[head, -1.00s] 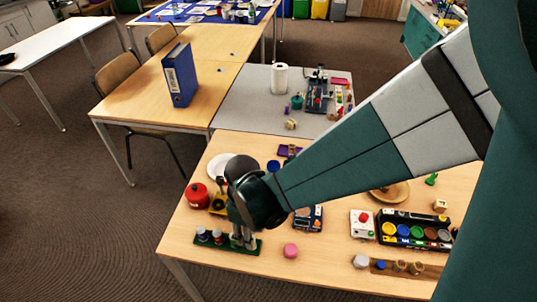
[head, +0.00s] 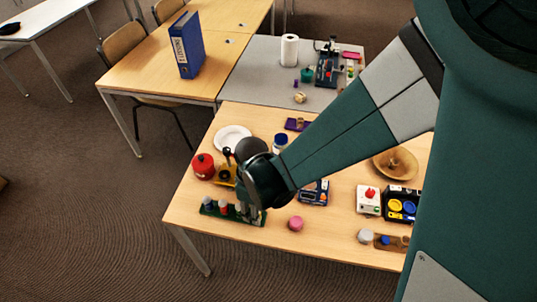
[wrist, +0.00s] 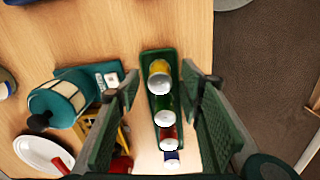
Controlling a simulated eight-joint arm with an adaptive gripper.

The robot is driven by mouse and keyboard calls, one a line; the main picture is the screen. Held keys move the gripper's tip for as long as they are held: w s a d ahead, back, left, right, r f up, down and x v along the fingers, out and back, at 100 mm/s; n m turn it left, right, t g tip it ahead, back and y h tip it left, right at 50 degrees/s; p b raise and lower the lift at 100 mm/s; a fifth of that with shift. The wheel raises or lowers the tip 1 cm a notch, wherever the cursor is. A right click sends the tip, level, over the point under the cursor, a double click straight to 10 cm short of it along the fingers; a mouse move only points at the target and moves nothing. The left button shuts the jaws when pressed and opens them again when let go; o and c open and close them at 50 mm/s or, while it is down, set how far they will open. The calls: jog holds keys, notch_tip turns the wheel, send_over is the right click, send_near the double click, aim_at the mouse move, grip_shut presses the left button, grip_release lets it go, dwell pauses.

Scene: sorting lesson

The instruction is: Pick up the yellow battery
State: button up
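The yellow battery (wrist: 159,77) stands upright at one end of a green holder (wrist: 149,62) in the wrist view, its silver top facing me. A green, a red and a blue battery stand in line behind it in the holder. My gripper (wrist: 160,83) is open, with one finger on each side of the yellow battery and visible gaps to both. In the head view, my gripper (head: 252,212) is down at the right end of the green holder (head: 225,217). There it hides the yellow battery.
A teal lantern-like object (wrist: 60,100) stands left of the holder in the wrist view. A white plate (head: 232,138) and a red pot (head: 203,165) lie behind the holder in the head view. A pink round object (head: 296,223) is to its right. The table's front edge is close.

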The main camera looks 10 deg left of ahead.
jog(key=shift+f, duration=0.75)
jog(key=shift+c, duration=0.7)
jog(key=c, duration=0.9)
